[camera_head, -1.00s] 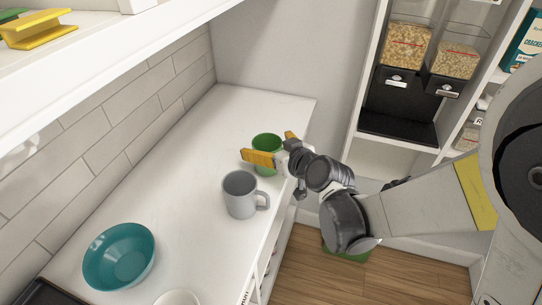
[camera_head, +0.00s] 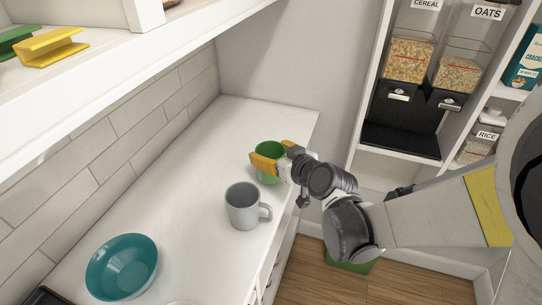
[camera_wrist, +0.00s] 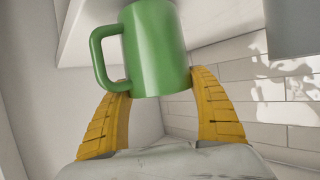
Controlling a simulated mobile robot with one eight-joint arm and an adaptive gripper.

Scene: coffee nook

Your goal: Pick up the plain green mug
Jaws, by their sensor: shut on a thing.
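The plain green mug (camera_head: 269,158) is near the far right end of the white counter in the head view. My gripper (camera_head: 277,153) has its yellow fingers on both sides of the mug and is shut on it. In the wrist view the green mug (camera_wrist: 158,50) fills the upper middle, with its handle on the left. The yellow fingertips of my gripper (camera_wrist: 160,82) press against its sides near one end. Whether the mug touches the counter is hard to tell.
A grey mug (camera_head: 243,206) stands on the counter (camera_head: 190,190) just nearer than the green mug. A teal bowl (camera_head: 121,267) sits at the near left. A shelf (camera_head: 180,22) overhangs the left side. Cereal dispensers (camera_head: 425,90) stand in shelving beyond the counter.

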